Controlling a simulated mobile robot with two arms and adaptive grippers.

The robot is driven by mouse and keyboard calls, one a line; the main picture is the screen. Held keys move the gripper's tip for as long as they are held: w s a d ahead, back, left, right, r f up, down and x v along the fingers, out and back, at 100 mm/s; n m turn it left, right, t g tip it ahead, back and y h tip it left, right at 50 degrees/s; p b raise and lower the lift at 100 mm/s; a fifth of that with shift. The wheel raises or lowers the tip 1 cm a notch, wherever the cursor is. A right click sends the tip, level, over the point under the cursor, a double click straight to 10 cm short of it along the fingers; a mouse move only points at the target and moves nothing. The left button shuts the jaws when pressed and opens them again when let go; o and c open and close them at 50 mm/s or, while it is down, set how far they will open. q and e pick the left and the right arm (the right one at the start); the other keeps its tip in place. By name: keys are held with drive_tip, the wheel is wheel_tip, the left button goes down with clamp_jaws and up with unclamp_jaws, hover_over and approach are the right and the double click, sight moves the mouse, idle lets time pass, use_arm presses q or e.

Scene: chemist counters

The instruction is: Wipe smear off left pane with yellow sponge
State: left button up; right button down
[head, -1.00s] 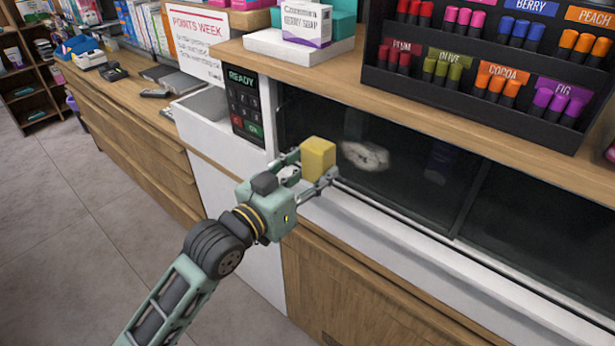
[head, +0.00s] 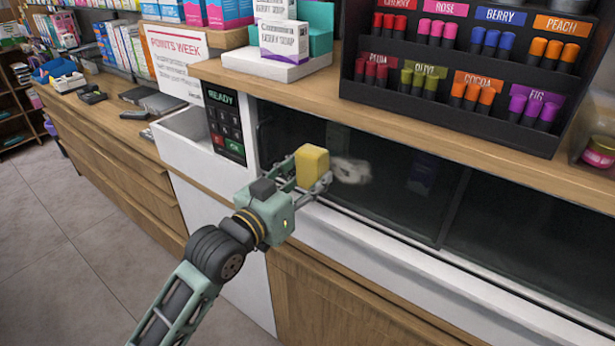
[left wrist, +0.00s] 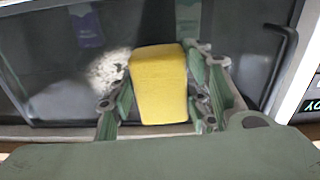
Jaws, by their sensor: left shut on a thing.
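The yellow sponge (head: 312,165) is held between the fingers of my left gripper (head: 314,180), in front of the left pane. It also shows in the left wrist view (left wrist: 158,85), upright between the fingers (left wrist: 160,100). The whitish smear (head: 350,171) is on the dark left pane (head: 300,128), just right of the sponge in the head view. In the left wrist view the smear (left wrist: 108,72) is left of the sponge, which hides part of it. I cannot tell whether the sponge touches the glass. My right gripper is not in view.
A wooden shelf (head: 420,145) juts out above the panes, bearing a black lipstick display (head: 460,118) and boxes. A dark right pane (head: 530,235) is to the right.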

use_arm(q)
drive_tip(key=shift+x, duration=0.95)
